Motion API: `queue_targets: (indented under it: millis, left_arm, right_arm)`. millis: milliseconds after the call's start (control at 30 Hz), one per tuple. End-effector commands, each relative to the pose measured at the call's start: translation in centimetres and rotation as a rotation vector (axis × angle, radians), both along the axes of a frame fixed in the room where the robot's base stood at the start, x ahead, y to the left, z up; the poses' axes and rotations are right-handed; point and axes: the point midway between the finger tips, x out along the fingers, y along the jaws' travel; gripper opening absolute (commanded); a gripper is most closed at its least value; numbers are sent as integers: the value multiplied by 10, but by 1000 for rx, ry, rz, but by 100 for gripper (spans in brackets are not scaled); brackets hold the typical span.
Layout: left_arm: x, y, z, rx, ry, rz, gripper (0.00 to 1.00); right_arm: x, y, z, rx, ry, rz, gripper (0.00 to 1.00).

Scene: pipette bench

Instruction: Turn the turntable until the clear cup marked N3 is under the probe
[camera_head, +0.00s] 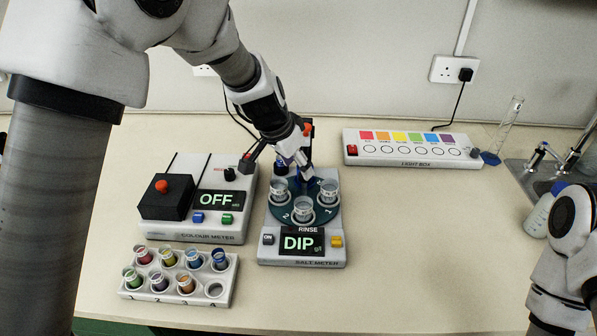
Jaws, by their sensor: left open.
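The dark teal turntable (314,220) sits on the salt meter (303,256), whose screen reads DIP with RINSE above it. Three clear cups show on it: a left one (279,191), a front one (303,210) and a right one (329,191). The cup markings are too small to read, so I cannot tell which is N3. My left gripper (277,162) is open above the turntable's back edge, its fingers spread left and right. It hides much of the probe area behind the cups. Only part of my right arm shows at the right edge; its gripper is out of view.
The colour meter (213,236), reading OFF, stands close on the left. A rack (178,293) of coloured cups is in front of it. A light box (412,162) lies at the back right. A bottle (537,220) and sink are far right. The bench's right middle is clear.

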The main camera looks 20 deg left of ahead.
Motion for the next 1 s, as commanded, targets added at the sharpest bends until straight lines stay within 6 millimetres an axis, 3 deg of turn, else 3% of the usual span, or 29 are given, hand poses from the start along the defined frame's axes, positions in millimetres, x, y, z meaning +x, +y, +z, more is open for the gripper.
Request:
queue_targets:
  millis: [200,467,600,633,1000]
  left_arm:
    - [10,-6,-29,0,1,1,55]
    - [11,-6,-32,0,1,0,55]
    - [11,-6,-32,0,1,1,5]
    - [11,-6,-32,0,1,1,0]
    - [12,-6,-33,0,0,-10,0]
  right_arm:
    - [0,0,3,0,-1,0,40]
    - [0,0,2,0,0,0,40]
    - [0,0,2,0,-1,0,40]
    - [0,0,2,0,-1,0,40]
    - [0,0,-1,0,-1,0,40]
